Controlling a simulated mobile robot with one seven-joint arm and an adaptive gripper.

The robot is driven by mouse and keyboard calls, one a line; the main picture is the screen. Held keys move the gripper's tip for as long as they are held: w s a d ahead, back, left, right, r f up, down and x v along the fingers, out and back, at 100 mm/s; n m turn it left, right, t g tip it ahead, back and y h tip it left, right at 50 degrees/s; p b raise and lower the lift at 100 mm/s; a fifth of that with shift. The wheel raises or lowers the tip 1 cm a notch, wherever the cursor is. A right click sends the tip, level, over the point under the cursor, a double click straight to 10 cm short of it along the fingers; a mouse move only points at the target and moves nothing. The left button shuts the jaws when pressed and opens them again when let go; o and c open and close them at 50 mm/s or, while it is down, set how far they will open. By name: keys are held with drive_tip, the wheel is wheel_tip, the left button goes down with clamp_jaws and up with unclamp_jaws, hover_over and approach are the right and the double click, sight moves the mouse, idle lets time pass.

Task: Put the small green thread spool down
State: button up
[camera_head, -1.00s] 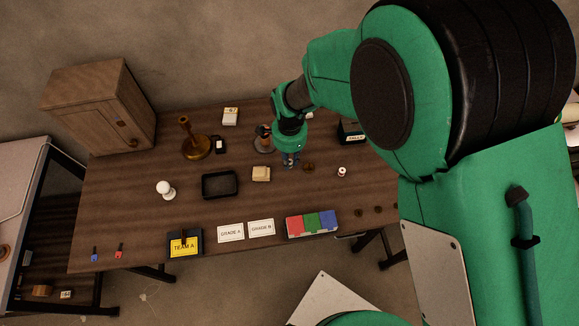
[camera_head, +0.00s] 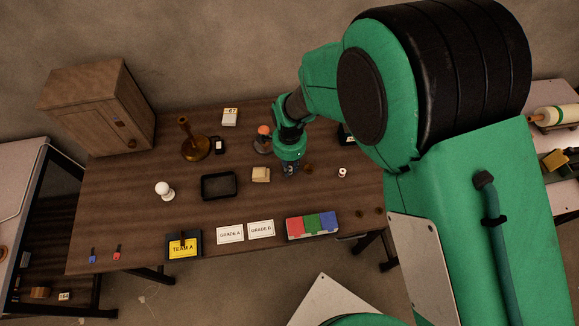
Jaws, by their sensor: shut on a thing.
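My gripper (camera_head: 290,170) points down over the back middle of the wooden table, between the beige block (camera_head: 261,174) and a small brown round piece (camera_head: 308,169). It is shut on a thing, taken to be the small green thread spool. The spool itself cannot be made out under the green wrist and dark fingers. I cannot tell whether it touches the tabletop (camera_head: 300,198). A small pale spool-like piece (camera_head: 342,173) stands apart to the right.
A black tray (camera_head: 219,198), white knob-shaped piece (camera_head: 165,190) and brass stand (camera_head: 194,147) are to the left. An orange-topped stand (camera_head: 264,137) is close behind my gripper. A red, green and blue box (camera_head: 312,237) and grade cards (camera_head: 230,234) line the front edge.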

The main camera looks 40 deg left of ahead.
drive_tip(key=shift+f, duration=0.1)
drive_tip(key=o, duration=0.7)
wheel_tip(320, 180, up, 12)
drive_tip(key=p, duration=0.2)
drive_tip(key=shift+p, duration=0.3)
idle(0.7)
idle(0.3)
